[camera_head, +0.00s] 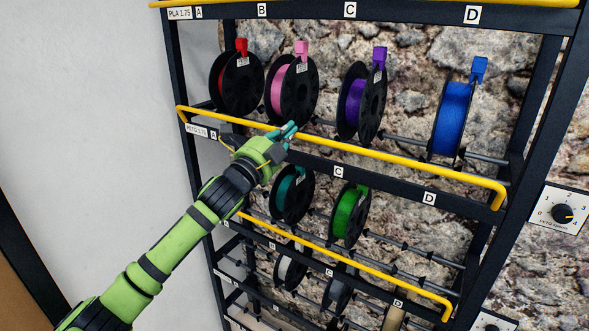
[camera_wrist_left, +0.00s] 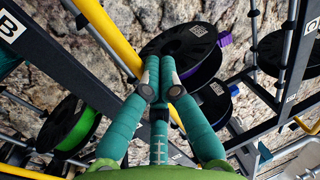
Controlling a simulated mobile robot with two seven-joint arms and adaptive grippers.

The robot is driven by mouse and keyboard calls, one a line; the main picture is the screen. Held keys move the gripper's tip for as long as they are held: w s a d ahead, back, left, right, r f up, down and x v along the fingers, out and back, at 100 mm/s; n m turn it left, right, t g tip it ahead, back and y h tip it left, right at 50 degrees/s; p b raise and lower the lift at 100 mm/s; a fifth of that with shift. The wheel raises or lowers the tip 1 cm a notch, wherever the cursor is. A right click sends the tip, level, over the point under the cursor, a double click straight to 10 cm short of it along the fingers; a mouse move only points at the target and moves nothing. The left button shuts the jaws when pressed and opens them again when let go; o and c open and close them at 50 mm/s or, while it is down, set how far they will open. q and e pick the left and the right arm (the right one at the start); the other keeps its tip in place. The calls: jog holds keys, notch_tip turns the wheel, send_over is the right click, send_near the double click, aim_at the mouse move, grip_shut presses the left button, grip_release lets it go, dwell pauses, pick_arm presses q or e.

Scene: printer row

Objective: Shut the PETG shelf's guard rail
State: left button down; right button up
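The yellow guard rail (camera_head: 390,159) runs along the front of the rack's beam labelled PETG 1.75 (camera_head: 203,132), standing a little above and out from the beam. In the wrist view the rail (camera_wrist_left: 108,35) crosses diagonally from the upper left and passes behind my fingers. My left gripper (camera_head: 290,129) is at this rail, left of its middle. Its teal fingers (camera_wrist_left: 162,78) are drawn together, their tips overlapping the rail in the picture. Whether they pinch it or only touch it I cannot tell. My right gripper is not in view.
Red (camera_head: 236,82), pink (camera_head: 292,90), purple (camera_head: 361,100) and blue (camera_head: 452,118) spools hang just above the rail. Teal (camera_head: 293,193) and green (camera_head: 351,213) spools hang below. Another yellow rail (camera_head: 340,255) lies lower. A knob panel (camera_head: 562,212) is on the right.

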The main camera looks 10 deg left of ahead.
pick_arm(q)
jog(key=shift+w+d+f, duration=0.1)
jog(key=shift+w+d, duration=0.15)
jog(key=shift+w, duration=0.35)
jog(key=shift+w+d, duration=0.2)
jog(key=shift+w, duration=0.35)
jog(key=shift+f, duration=0.1)
jog(key=shift+s, duration=0.15)
jog(key=s+a, duration=0.3)
jog(key=s, duration=0.5)
jog(key=shift+r, duration=0.35)
